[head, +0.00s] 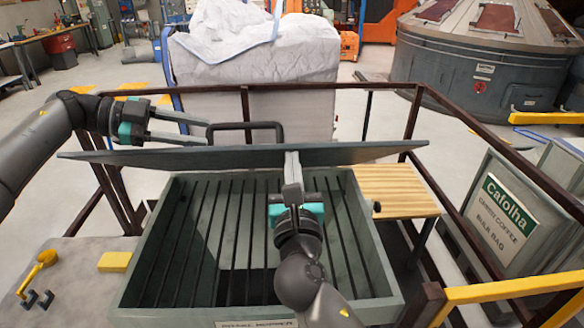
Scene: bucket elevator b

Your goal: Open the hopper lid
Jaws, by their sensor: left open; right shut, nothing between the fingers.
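The grey hopper lid (225,156) is raised and seen at a shallow angle above the back of the hopper (140,275). Its dark bar handle (245,126) shows above the lid's upper edge. Below the lid, the hopper mouth shows a slatted grate. My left gripper (207,132) is open, its fingers pointing right at the left end of the handle; I cannot tell whether they touch it. My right gripper (291,157) is shut and empty over the hopper mouth, its fingertips overlapping the lid's face in the picture; contact is unclear.
A brown rail (330,87) runs behind and along the right side. A wooden board (395,191) lies right of the hopper. A yellow block (114,262) and yellow lever (37,270) are at the left. A white bulk bag (250,60) stands behind.

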